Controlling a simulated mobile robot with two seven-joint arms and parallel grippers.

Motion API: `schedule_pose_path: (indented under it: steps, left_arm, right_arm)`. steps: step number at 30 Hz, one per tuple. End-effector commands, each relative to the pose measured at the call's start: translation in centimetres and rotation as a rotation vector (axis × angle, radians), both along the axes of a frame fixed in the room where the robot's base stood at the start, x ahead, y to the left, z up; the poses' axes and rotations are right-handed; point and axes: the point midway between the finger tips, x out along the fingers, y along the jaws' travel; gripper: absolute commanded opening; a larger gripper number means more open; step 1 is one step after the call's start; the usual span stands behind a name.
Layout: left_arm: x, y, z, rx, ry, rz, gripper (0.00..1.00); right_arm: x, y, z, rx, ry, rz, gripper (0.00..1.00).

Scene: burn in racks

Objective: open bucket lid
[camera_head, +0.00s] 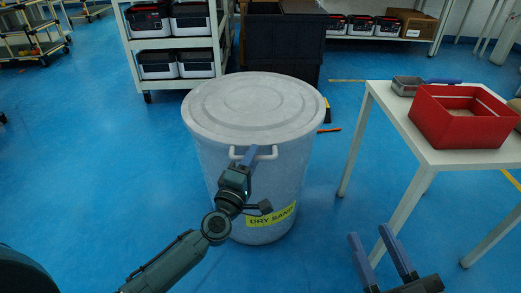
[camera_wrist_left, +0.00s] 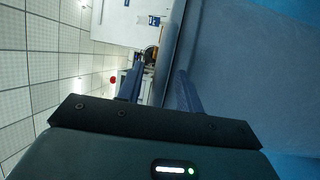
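The large grey-white bucket (camera_head: 235,190) stands upright on the floor, with a yellow "DRY SAND" label low on its side. Its round lid (camera_head: 250,102) lies flat on top. A white side handle (camera_head: 268,154) sits just below the rim. My left gripper (camera_head: 250,156) is at this handle, fingers pointing up towards the lid's near edge. In the left wrist view its fingers (camera_wrist_left: 160,80) are apart, with the bucket wall (camera_wrist_left: 250,70) to the right; I cannot tell whether they touch anything. My right gripper (camera_head: 378,243) is open and empty, low at the right.
A dark crate (camera_head: 284,45) and a shelf rack (camera_head: 176,43) stand behind the bucket. Blue floor is free left of the bucket.

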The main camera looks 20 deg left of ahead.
Motion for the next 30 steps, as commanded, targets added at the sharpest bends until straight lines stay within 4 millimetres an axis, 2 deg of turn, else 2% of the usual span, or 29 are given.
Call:
schedule_pose_path:
  steps: [13,26,30]
  left_arm:
    - [0.07,0.16,0.14,-0.001,0.0,0.0,0.35]
    - [0.06,0.16,0.14,-0.001,0.0,0.0,0.0]
    - [0.07,0.16,0.14,-0.001,0.0,0.0,0.0]
  right_arm:
    - [0.0,-0.01,-0.02,0.0,0.0,-0.001,0.36]
    - [-0.04,0.02,-0.07,0.001,0.002,0.0,0.36]
    - [-0.06,0.02,-0.09,0.001,0.003,0.0,0.36]
